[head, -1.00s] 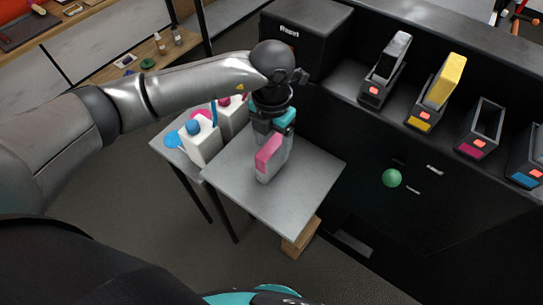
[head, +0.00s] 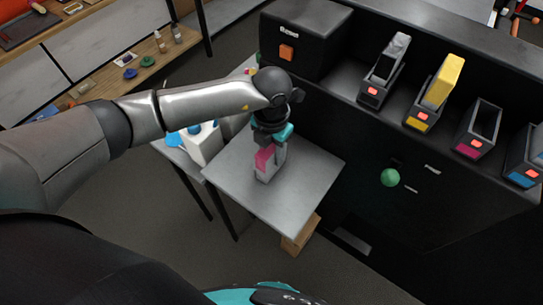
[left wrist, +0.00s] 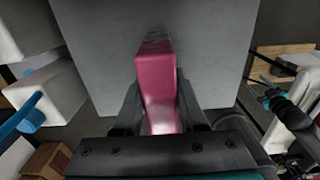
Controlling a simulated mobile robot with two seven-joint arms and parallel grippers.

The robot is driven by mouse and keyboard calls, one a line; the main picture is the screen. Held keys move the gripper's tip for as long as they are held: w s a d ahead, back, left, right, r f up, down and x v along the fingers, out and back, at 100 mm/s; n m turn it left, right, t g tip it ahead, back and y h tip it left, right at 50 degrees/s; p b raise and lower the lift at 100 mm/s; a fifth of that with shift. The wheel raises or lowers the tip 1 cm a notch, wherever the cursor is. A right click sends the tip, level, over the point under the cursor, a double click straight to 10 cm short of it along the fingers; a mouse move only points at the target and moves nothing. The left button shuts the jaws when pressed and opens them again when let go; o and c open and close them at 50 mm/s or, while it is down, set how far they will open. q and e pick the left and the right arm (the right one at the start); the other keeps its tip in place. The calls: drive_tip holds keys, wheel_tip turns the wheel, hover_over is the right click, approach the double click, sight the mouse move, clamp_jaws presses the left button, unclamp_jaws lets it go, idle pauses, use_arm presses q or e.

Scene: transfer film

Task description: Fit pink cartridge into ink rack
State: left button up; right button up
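The pink cartridge (head: 265,160), with a pale grey lower part, stands upright on a small grey table. In the left wrist view the pink cartridge (left wrist: 156,82) lies between the two fingers. My left gripper (head: 272,145) is lowered over its top; whether the fingers press on it or only straddle it I cannot tell. The ink rack (head: 445,140) is on the dark machine at the right. Its slot with the pink label (head: 478,130) is open and empty. My right gripper is not in view.
A grey cartridge (head: 390,58) and a yellow cartridge (head: 446,78) stand in neighbouring slots. A black box (head: 300,35) with an orange light stands left of the rack. The front of the grey table (head: 290,205) is clear.

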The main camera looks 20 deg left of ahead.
use_arm(q)
clamp_jaws()
drive_tip(key=shift+r, duration=0.15)
idle(0.4)
